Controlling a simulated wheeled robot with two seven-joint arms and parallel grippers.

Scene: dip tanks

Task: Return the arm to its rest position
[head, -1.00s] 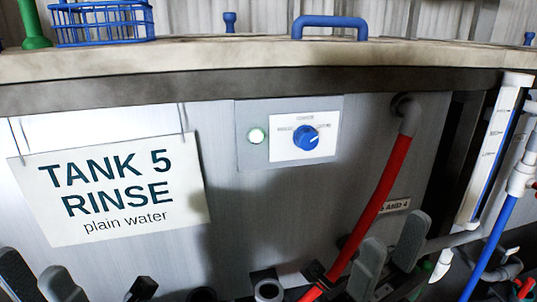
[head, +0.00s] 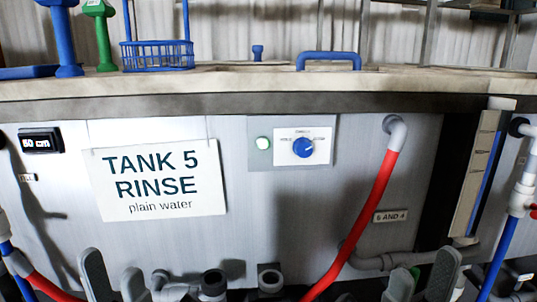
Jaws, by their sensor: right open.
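My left gripper (head: 114,280) shows at the bottom left, in front of the tank below the sign. Its two grey fingers stand apart with nothing seen between them. My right gripper (head: 420,281) shows at the bottom right, in front of the grey pipework. Its fingers are also apart and look empty. Both grippers are cut off by the bottom edge, so the arms behind them are mostly hidden. Neither visibly touches the tank front (head: 340,205).
A red hose (head: 366,215) runs down beside my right gripper. A blue basket (head: 157,55) stands on the rim above.

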